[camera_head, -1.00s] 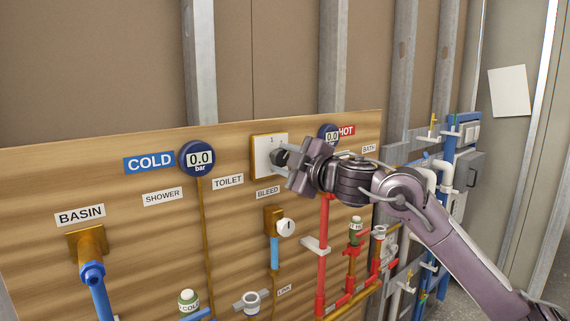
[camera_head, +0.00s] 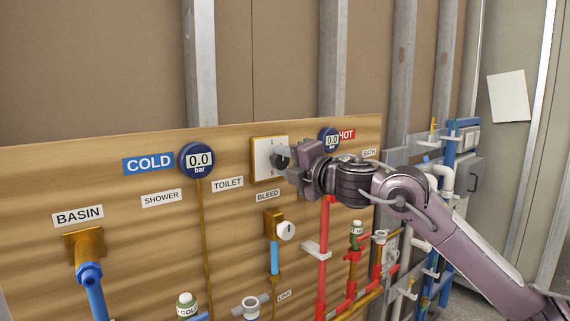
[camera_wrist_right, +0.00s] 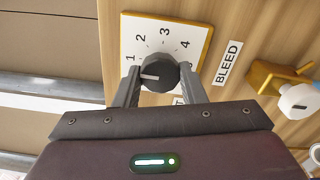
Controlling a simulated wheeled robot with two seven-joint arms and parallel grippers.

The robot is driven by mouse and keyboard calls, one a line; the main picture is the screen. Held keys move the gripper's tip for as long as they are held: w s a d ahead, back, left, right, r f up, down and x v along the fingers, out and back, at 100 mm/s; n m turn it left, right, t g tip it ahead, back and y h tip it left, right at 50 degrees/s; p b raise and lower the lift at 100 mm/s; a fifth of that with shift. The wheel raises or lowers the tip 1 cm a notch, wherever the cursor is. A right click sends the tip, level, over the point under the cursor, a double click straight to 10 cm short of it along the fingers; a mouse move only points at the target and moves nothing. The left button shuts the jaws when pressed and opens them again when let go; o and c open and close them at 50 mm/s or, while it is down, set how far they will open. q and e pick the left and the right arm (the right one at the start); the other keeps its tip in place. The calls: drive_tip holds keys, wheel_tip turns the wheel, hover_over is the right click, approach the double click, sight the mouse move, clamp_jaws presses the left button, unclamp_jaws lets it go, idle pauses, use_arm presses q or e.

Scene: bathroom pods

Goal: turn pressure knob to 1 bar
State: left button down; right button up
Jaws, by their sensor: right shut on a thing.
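My right gripper (camera_wrist_right: 159,88) is shut on the knob, one finger on each side. In the head view the knob (camera_head: 282,157) shows at the tips of my right gripper (camera_head: 285,165), which partly hides it and the plate (camera_head: 263,147). The COLD gauge (camera_head: 198,160) and the HOT gauge (camera_head: 330,139) both read 0.0. My left gripper is not in view.
A bleed valve (camera_head: 285,231) with a white knob sits below the dial. Red pipes (camera_head: 323,255) run below my right arm. A basin outlet (camera_head: 88,270) with a blue pipe is at the left.

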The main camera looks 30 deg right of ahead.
drive_tip(key=shift+f+n, duration=0.2)
drive_tip(key=shift+n, duration=0.1)
drive_tip(key=o, duration=1)
drive_tip(key=shift+r, duration=0.15)
drive_tip(key=shift+s+b, duration=0.25)
drive_tip(key=shift+b, duration=0.1)
drive_tip(key=s+b, duration=0.7)
drive_tip(key=shift+s+d, duration=0.2)
drive_tip(key=shift+d, duration=0.05)
